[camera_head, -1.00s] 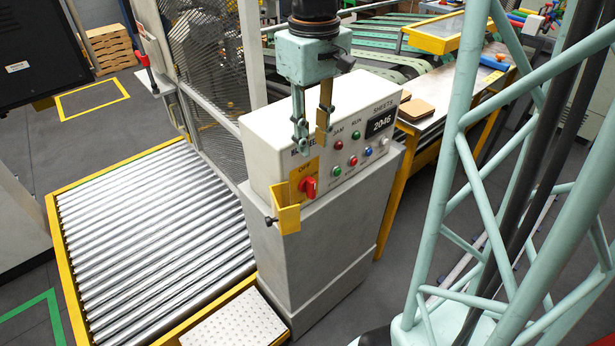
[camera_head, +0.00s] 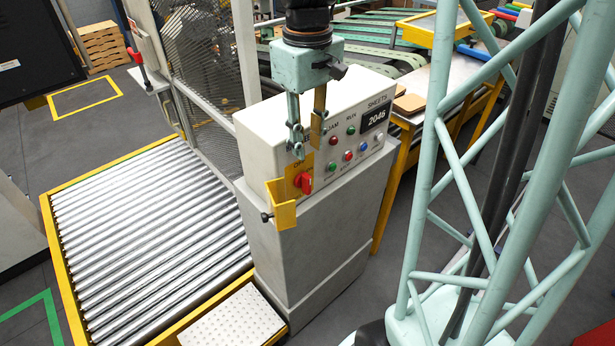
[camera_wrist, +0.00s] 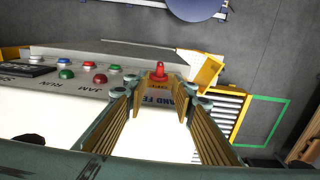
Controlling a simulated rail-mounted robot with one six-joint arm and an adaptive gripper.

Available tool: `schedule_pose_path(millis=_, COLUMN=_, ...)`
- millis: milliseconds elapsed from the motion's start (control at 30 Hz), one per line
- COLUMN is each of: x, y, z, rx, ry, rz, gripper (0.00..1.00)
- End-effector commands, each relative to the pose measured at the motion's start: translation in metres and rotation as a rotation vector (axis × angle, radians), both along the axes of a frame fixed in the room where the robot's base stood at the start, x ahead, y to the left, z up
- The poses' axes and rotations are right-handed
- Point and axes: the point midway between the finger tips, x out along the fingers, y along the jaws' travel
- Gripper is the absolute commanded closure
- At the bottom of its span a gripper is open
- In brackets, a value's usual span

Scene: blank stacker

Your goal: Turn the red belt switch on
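The red belt switch (camera_head: 304,182) is a small red knob on a yellow plate at the lower left of the white control box's (camera_head: 262,128) sloping front. In the wrist view the red switch (camera_wrist: 159,71) shows beyond the gap between my fingertips. My gripper (camera_head: 307,150) hangs in front of the box, just above the switch, with its fingers pointing down. In the wrist view my gripper (camera_wrist: 164,98) has its two fingers apart with nothing between them. The fingers appear apart from the switch. The lettering on the yellow plate is partly hidden.
A yellow bracket (camera_head: 283,212) juts out below and left of the switch. Several coloured buttons and lamps and a counter reading 2046 (camera_head: 375,120) sit to its right. A roller conveyor (camera_head: 150,240) lies to the left. My mint lattice column stands at the right.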

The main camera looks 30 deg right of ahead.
Motion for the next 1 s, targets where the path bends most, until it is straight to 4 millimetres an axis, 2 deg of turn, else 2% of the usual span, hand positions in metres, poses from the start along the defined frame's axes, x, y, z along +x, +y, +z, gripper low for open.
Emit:
schedule_pose_path(millis=600, x=-0.001, y=0.0, z=-0.072, rx=0.001, ry=0.003, rz=0.0, gripper=0.76)
schedule_pose_path(millis=1000, x=0.0, y=0.0, z=-0.105, rx=0.001, ry=0.001, rz=0.0, gripper=0.76)
